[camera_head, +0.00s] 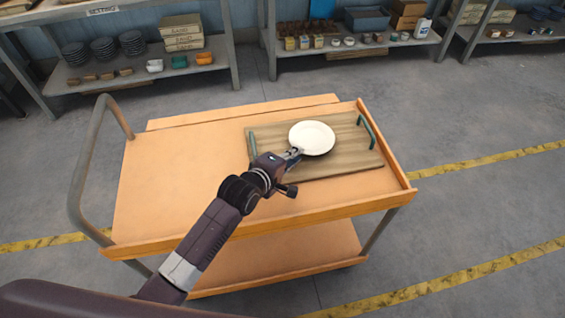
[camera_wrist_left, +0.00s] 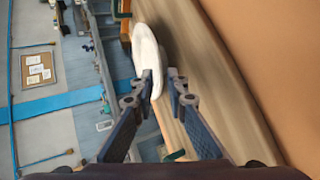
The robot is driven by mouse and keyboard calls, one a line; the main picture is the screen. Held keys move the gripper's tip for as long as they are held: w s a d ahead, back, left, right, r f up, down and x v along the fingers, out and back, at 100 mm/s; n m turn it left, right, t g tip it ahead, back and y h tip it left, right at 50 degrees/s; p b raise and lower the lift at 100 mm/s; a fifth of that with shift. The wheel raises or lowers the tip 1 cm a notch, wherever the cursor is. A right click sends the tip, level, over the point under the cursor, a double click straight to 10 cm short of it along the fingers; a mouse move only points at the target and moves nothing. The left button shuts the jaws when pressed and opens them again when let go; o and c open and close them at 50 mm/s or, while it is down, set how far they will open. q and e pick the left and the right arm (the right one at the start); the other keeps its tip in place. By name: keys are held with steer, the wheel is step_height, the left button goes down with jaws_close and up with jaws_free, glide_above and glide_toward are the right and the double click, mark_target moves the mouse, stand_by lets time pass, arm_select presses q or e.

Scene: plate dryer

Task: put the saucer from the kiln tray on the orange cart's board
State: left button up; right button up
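The white saucer (camera_head: 312,138) is over the middle of the wooden board (camera_head: 350,166) on the orange cart (camera_head: 165,190). It looks flat in the head view; whether it touches the board is hard to tell. My left gripper (camera_head: 293,153) is at the saucer's near left rim. In the left wrist view, the saucer (camera_wrist_left: 147,50) has its rim between the fingertips of my left gripper (camera_wrist_left: 162,84). The rim is close to one finger, with a gap to the other, so the gripper looks open. My right gripper and the kiln tray are not in view.
The board has green handles (camera_head: 366,131) at both ends. The cart's left side is bare, and a grey push handle (camera_head: 80,170) rises there. Shelves with stacked dark plates (camera_head: 103,48), bowls and boxes stand along the back wall.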

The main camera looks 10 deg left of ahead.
arm_select(q)
steer(key=v, duration=0.8)
steer(key=shift+s+a+r, duration=0.15)
steer(key=shift+s+r, duration=0.05)
steer(key=shift+s, duration=0.1)
